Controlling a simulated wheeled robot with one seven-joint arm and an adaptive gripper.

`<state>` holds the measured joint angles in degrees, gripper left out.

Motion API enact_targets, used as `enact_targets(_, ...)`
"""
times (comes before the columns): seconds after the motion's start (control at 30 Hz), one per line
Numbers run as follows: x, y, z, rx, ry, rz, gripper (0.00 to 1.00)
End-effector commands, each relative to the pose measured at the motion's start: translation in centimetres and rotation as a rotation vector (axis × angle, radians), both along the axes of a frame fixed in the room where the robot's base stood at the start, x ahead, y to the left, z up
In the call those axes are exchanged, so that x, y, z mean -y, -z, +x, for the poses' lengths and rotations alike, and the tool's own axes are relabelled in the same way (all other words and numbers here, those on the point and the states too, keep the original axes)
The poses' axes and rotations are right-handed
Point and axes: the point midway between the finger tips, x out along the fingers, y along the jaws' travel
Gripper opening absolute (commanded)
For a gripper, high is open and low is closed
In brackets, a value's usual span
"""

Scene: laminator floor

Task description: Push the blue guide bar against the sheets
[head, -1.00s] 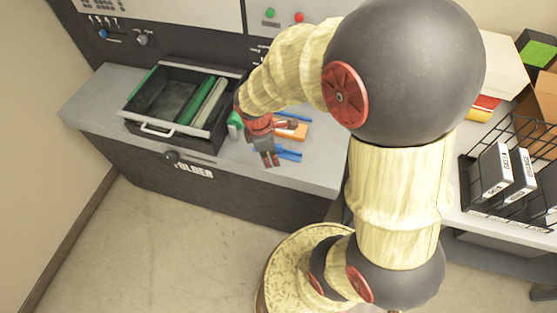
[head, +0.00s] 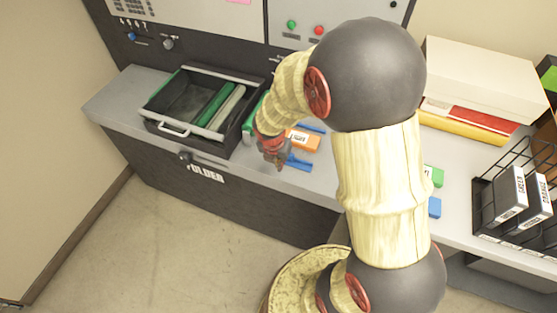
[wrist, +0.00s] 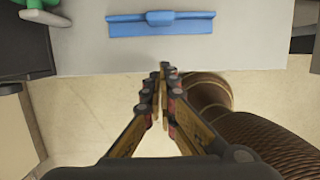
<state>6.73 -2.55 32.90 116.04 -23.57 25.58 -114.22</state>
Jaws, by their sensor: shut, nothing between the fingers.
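A blue guide bar (wrist: 160,25) with a raised block at its middle lies near the front edge of the grey counter in the wrist view. In the head view a blue bar (head: 299,163) shows just right of my gripper (head: 278,164). A second blue strip (head: 311,127) lies behind it, beyond an orange labelled block (head: 303,140). My gripper also shows in the wrist view (wrist: 164,70), its fingertips together and empty. In that picture the tips are below the bar, with a gap between. I cannot make out any sheets.
A black tray (head: 160,112) with green and pale bars inside stands left of my gripper. A green piece (head: 436,175) and a blue piece (head: 435,207) lie right of my arm. A black wire rack (head: 482,202) with labelled binders stands at the far right.

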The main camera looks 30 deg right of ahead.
Motion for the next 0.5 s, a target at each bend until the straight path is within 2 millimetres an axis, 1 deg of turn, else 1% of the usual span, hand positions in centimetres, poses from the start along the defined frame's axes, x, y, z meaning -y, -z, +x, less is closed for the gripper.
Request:
enact_targets(0.03, 0.2, 1.4, 0.2, -0.001, 0.001, 0.000, 0.00)
enact_targets(0.23, 1.0, 5.1, 0.7, -0.002, 0.002, 0.001, 0.00)
enact_targets(0.33, 2.3, 4.8, 1.8, 0.003, 0.006, 0.000, 0.00)
enact_targets(0.5, 3.6, 4.7, 2.9, 0.003, 0.004, 0.001, 0.00)
